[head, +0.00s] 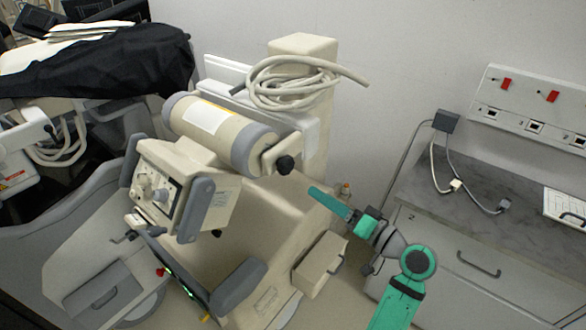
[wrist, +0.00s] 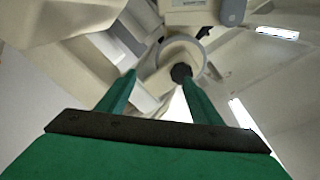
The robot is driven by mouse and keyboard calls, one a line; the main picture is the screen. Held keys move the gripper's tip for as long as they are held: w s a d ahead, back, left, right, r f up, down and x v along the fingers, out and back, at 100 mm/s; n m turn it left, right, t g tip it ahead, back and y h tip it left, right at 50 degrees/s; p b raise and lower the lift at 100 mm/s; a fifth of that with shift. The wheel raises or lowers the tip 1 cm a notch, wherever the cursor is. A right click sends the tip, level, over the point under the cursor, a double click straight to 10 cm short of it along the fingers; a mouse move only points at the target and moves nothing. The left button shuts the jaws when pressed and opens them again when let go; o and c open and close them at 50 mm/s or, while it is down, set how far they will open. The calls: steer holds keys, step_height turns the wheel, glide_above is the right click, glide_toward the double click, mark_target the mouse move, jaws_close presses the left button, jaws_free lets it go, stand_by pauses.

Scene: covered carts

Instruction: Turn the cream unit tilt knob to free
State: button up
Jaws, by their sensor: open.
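The cream unit (head: 262,230) stands at the centre, with a cream cylinder (head: 222,132) banded in grey on top. A round black knob (head: 285,164) sits on a short bracket at the cylinder's right end. I take it for the tilt knob; its setting marks cannot be read. In the wrist view the black knob (wrist: 181,72) shows at the tip of the right finger, partly covered by it. My green gripper (head: 318,194) is to the right of and below the knob in the head view. In the wrist view my gripper (wrist: 158,76) is open and empty.
A cream box with a handle (head: 321,264) juts from the unit's lower right. A grey-topped counter (head: 480,205) with drawers and cables stands at right, under a wall socket panel (head: 530,108). A coiled hose (head: 290,84) hangs above. A control panel (head: 160,185) faces left.

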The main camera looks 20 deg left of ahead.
steer(key=n+g+y, duration=0.1)
steer(key=n+g, duration=0.1)
glide_toward(290, 167)
steer(key=d, duration=0.2)
steer(key=x, duration=1.1)
steer(key=shift+s+a, duration=0.1)
steer(key=shift+s, duration=0.25)
steer(key=c, duration=1.1)
